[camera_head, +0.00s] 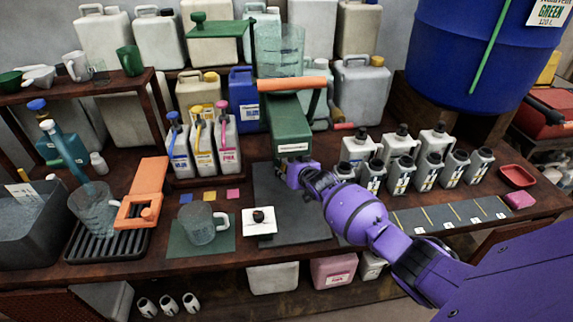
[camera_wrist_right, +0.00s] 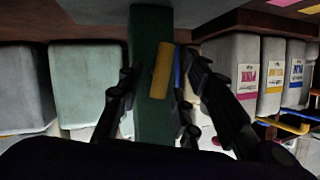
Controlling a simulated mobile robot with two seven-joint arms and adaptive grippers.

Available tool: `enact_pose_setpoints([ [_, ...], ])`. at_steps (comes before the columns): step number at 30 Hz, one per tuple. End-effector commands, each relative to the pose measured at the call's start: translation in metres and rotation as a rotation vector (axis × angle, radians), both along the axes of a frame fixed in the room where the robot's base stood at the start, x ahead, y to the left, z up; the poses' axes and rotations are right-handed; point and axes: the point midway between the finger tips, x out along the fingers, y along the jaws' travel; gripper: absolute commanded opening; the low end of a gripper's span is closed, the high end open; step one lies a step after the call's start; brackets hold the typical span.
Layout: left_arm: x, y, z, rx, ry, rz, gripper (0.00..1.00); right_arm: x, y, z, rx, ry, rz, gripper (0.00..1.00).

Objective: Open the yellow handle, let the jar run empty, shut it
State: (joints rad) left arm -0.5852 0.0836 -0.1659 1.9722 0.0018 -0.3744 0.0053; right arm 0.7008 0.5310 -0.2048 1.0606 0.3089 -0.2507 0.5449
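The glass jar (camera_head: 279,50) stands at the top of a green stand (camera_head: 290,125) with an orange bar across it. The jar looks clear; I cannot tell its fill level. The yellow handle (camera_wrist_right: 161,72) shows in the right wrist view, in front of the green post (camera_wrist_right: 152,35). In the head view my right gripper (camera_head: 291,168) is low at the front of the stand and hides the handle. In the wrist view my right gripper (camera_wrist_right: 165,85) is open, its fingers on either side of the post and handle. I cannot tell whether a finger touches the handle. My left gripper is out of view.
Labelled bottles (camera_head: 202,145) stand left of the stand, several white bottles (camera_head: 425,165) right. A dark mat (camera_head: 280,222) lies in front. A glass mug (camera_head: 200,224), a white dish with a dark knob (camera_head: 259,222) and a glass jug (camera_head: 93,212) stand front left.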

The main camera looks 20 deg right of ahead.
Motion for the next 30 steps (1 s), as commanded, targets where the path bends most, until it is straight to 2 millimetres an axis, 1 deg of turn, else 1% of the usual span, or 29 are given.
enact_pose_setpoints([
  [4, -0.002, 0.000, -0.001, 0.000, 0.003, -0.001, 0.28, -0.003, 0.000, 0.000, 0.001, 0.001, 0.000, 0.33],
  [8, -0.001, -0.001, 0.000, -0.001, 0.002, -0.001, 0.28, -0.014, 0.000, 0.004, 0.003, 0.001, 0.001, 0.33],
  [11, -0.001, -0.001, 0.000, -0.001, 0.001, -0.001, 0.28, -0.028, -0.001, 0.010, 0.001, 0.001, 0.000, 0.33],
  [21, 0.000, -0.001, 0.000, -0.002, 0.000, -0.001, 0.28, -0.086, -0.003, 0.037, 0.000, 0.000, 0.000, 0.33],
  [25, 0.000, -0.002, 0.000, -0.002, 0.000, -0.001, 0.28, -0.102, -0.004, 0.043, 0.000, 0.001, 0.000, 0.33],
  [30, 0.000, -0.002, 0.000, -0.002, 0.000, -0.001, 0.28, -0.110, -0.004, 0.047, 0.000, 0.000, 0.000, 0.33],
])
